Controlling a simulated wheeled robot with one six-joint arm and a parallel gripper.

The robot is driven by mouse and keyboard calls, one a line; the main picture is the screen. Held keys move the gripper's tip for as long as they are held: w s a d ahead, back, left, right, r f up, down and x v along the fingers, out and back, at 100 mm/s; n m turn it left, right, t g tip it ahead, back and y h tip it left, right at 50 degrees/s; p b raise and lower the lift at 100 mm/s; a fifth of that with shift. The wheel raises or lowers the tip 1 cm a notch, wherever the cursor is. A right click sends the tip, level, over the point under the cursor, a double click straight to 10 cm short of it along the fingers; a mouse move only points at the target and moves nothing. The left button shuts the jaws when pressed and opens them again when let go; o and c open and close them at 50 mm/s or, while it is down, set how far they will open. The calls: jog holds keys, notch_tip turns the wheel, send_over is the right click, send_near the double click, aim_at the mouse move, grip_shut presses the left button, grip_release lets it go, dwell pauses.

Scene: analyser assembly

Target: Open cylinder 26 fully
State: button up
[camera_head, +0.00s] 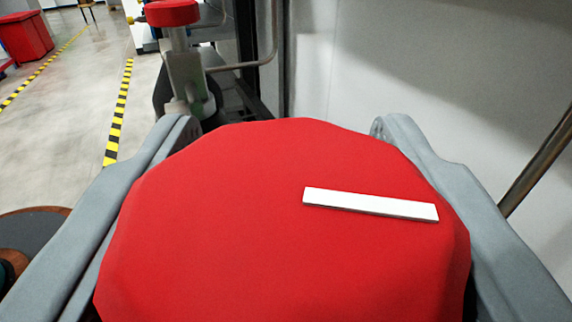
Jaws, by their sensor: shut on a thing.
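A large red knob (270,240) fills the lower middle of the head camera view. It is many-sided, with a white bar mark (370,204) on its face, right of centre and tilted slightly down to the right. My gripper (285,130) has one grey finger on each side of the knob and is shut on it. The cylinder body under the knob is hidden, and no number 26 can be read.
A second, smaller red knob (172,13) on a metal valve (185,75) stands beyond, upper left. A pale wall (400,80) and a metal rod (540,155) are at right. Open floor with yellow-black tape (118,115) lies at left.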

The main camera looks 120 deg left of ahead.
aim_at(287, 136)
jog(key=shift+r+g, duration=0.1)
jog(key=shift+g, duration=0.2)
jog(key=o, duration=1)
jog(key=shift+c, duration=0.2)
notch_tip(287, 136, up, 10)
jog(key=shift+f, duration=0.1)
